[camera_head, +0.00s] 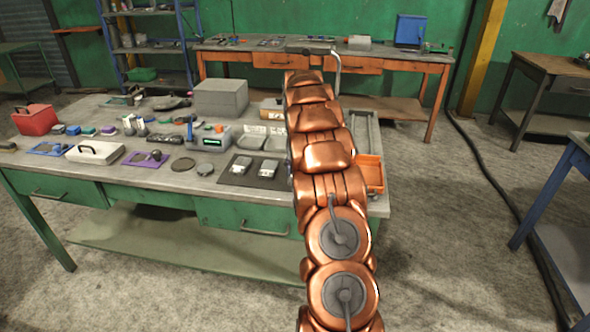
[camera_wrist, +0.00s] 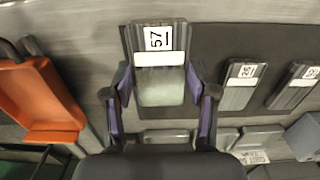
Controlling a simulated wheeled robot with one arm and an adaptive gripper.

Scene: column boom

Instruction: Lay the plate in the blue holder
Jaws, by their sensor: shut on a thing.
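My gripper (camera_wrist: 160,90) is in the wrist view, its purple-sided fingers closed on the two long sides of a grey ribbed plate (camera_wrist: 160,92). The plate has a white label reading 57 near its far end. Whether it is clear of the table cannot be told. In the head view my copper arm hides the gripper and this plate. A flat blue piece (camera_head: 48,148), which looks like the blue holder, lies at the table's left front, with a dark part on it. It is not in the wrist view.
Two similar labelled plates (camera_head: 241,166) lie on a dark mat (camera_head: 236,180). An orange bin (camera_head: 375,172) stands at the table's right edge. A purple flat piece (camera_head: 143,159), a white handled box (camera_head: 94,152) and a device with a green display (camera_head: 210,137) crowd the left and middle.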

